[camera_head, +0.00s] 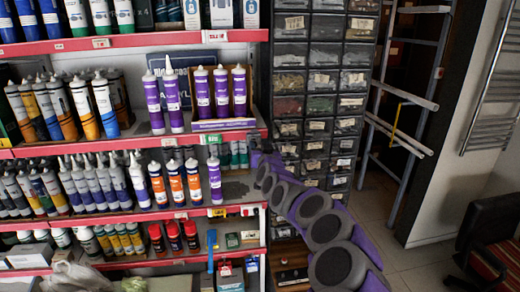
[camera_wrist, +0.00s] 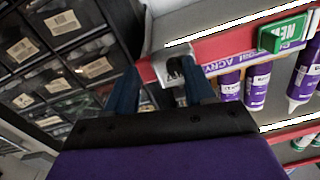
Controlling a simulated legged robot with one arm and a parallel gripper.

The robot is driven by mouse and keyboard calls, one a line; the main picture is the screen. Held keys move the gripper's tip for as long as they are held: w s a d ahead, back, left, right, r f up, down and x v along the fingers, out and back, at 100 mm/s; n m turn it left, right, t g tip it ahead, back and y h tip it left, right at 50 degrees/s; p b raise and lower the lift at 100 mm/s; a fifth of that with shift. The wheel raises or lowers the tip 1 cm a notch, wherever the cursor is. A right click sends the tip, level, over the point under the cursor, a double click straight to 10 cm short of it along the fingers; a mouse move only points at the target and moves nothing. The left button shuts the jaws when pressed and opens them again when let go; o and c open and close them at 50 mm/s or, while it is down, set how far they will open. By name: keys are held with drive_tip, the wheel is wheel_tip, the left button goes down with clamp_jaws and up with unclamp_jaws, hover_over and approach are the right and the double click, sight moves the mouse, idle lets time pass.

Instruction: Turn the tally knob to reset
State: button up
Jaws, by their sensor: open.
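A small grey metal piece (camera_wrist: 174,66) sits at the end of the red shelf edge in the wrist view. It may be the tally counter. Its knob is not clearly distinguishable, and my fingers partly hide the piece. My gripper (camera_wrist: 159,67) is open, with its two blue fingers on either side of the piece; contact cannot be told. In the head view my arm reaches forward to the right end of the shelf, with my gripper (camera_head: 257,138) beside the red edge. The counter cannot be made out there.
A green tag (camera_wrist: 284,34) is on the shelf edge, with purple tubes (camera_wrist: 257,87) nearby. Drawer cabinets (camera_head: 322,82) stand close to the right of the shelf. A ladder-like rack (camera_head: 405,100) and a dark chair (camera_head: 490,235) are farther right. Some floor between shows clear.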

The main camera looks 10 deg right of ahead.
drive_tip(key=shift+a, duration=1)
drive_tip(key=shift+c, duration=0.4)
drive_tip(key=shift+a, duration=0.4)
drive_tip(key=shift+c, duration=1.4)
drive_tip(key=shift+d, duration=0.8)
clamp_jaws()
drive_tip(key=shift+a, duration=0.15)
drive_tip(key=shift+a, duration=0.15)
